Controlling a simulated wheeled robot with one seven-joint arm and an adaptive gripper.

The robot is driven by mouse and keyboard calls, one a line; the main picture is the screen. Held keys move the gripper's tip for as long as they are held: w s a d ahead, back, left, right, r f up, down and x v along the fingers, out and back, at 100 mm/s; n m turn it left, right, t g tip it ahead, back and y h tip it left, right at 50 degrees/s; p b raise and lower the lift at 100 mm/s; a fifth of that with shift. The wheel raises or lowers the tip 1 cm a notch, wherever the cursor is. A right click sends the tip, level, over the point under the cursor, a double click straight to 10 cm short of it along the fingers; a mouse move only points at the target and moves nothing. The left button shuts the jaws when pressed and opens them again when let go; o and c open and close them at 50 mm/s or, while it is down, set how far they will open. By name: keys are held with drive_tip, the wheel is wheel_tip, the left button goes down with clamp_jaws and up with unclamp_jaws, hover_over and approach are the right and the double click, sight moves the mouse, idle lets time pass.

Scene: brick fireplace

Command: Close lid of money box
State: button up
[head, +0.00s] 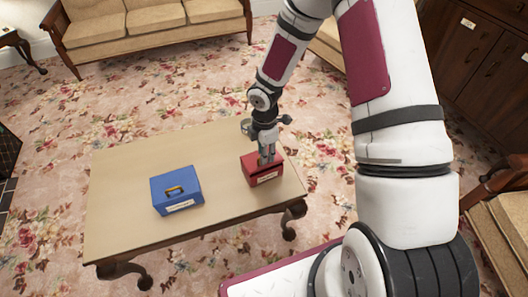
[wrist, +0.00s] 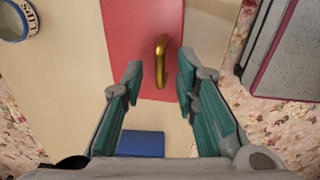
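A red box (head: 263,175) with a pale label on its front stands near the right end of the table. A blue box (head: 177,190) with a gold handle and a pale label stands to its left; its lid looks down. I cannot read which label names the money box. My gripper (head: 266,160) is over the red box and hides much of its top. In the wrist view, the red surface (wrist: 118,40) carries a gold handle (wrist: 161,60). My gripper (wrist: 160,72) is open, with its fingertips apart on either side of the handle's lower end. Contact cannot be told.
The wooden table (head: 120,190) has bare room left of the blue box and behind both boxes. A sofa (head: 150,25) stands at the back. A round bowl-like thing (wrist: 14,20) and a blue shape (wrist: 141,144) show in the wrist view. Dark cabinets (head: 480,60) stand right.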

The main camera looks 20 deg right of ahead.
clamp_jaws()
drive_tip(key=shift+s+d+f, duration=0.1)
drive_tip(key=shift+s+f, duration=0.6)
drive_tip(key=shift+s, duration=0.05)
unclamp_jaws()
drive_tip(key=shift+w, duration=0.1)
drive_tip(key=shift+r, duration=0.4)
wheel_tip(320, 180, up, 11)
drive_tip(key=shift+r, duration=0.1)
